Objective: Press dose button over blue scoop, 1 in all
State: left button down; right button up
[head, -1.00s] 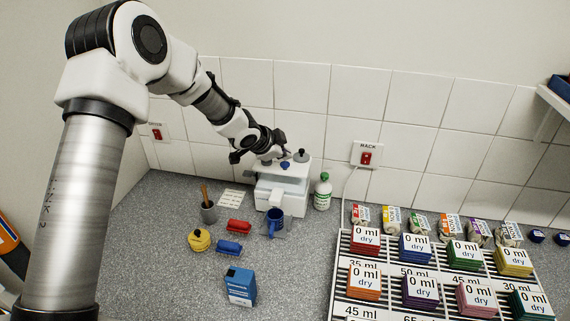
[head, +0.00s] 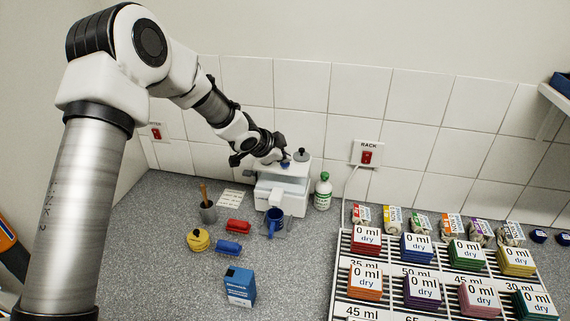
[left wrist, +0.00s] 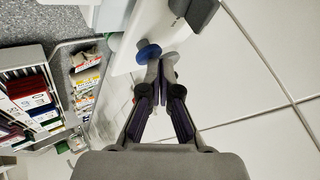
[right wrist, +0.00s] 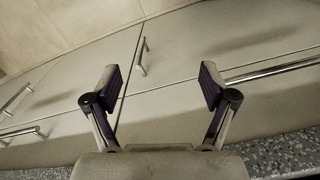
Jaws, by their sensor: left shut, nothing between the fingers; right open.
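A white dispenser (head: 290,177) stands against the tiled wall, with a blue button (head: 286,164) and a dark knob (head: 301,154) on top. A blue scoop (head: 275,217) stands at the counter below the dispenser's front spout. My left gripper (head: 282,156) is shut and empty, its tips right at the blue button. In the left wrist view the shut fingertips (left wrist: 161,62) overlap the edge of the blue button (left wrist: 148,51); I cannot tell whether they touch it or whether it is pressed. My right gripper (right wrist: 161,82) is open and empty, away from the dispenser.
A white rack (head: 340,270) with labelled stacks fills the right.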

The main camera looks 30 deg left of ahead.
aim_at(284, 164)
pick_arm(q)
jog(key=shift+f+b, duration=0.4)
jog(key=shift+f, duration=0.1)
dwell(0.5)
jog(key=shift+r+p, duration=1.1)
jog(key=shift+p, duration=0.15)
jog(key=shift+r+p, duration=0.5)
notch_tip(284, 164, up, 4)
jog(key=p, duration=0.4)
jog(key=shift+r, duration=0.1)
